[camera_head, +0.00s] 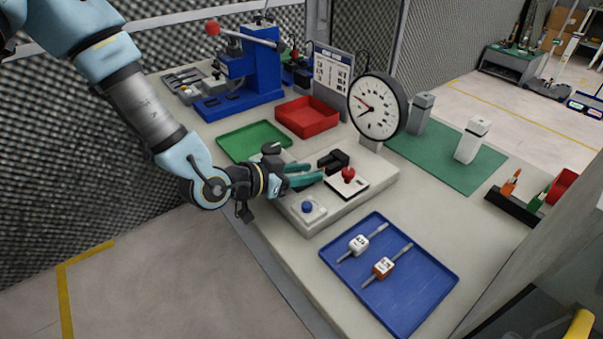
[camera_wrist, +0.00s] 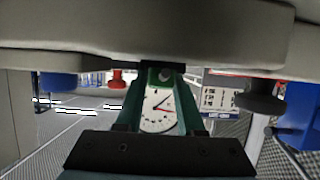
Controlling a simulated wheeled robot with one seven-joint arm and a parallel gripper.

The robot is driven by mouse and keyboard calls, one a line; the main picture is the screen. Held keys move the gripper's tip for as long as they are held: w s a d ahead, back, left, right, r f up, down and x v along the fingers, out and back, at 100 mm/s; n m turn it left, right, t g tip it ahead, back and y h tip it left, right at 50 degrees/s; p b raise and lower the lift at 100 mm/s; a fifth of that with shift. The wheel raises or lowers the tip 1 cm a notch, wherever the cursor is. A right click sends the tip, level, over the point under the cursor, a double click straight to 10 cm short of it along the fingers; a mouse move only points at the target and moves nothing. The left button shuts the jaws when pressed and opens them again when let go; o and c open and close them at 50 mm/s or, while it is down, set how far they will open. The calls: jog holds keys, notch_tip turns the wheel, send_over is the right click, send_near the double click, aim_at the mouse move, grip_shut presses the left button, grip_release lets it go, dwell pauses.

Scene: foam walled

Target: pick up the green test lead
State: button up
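A small green upright piece (camera_head: 537,201), which looks like the green test lead, stands in a black holder (camera_head: 514,207) at the right end of the bench. An orange piece (camera_head: 511,182) stands beside it. My gripper (camera_head: 320,174) is far to the left, over the grey box with the blue and red knobs. Its teal fingers point right and are spread apart, and I see nothing clearly held. In the wrist view, the fingers (camera_wrist: 160,82) frame the dial; a green patch shows near their tips, and I cannot tell what it belongs to.
Between my gripper and the holder stand the round dial (camera_head: 378,107) and a green mat (camera_head: 456,160) with two grey blocks. A blue tray (camera_head: 425,302) with two tagged pieces lies in front. A red bin (camera_head: 565,186) is behind the holder; a wall edge rises at right.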

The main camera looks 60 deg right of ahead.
jog(key=shift+s+d+f, duration=0.1)
jog(key=shift+d+f, duration=0.05)
jog(key=shift+d, duration=0.05)
grip_shut()
dwell(1.3)
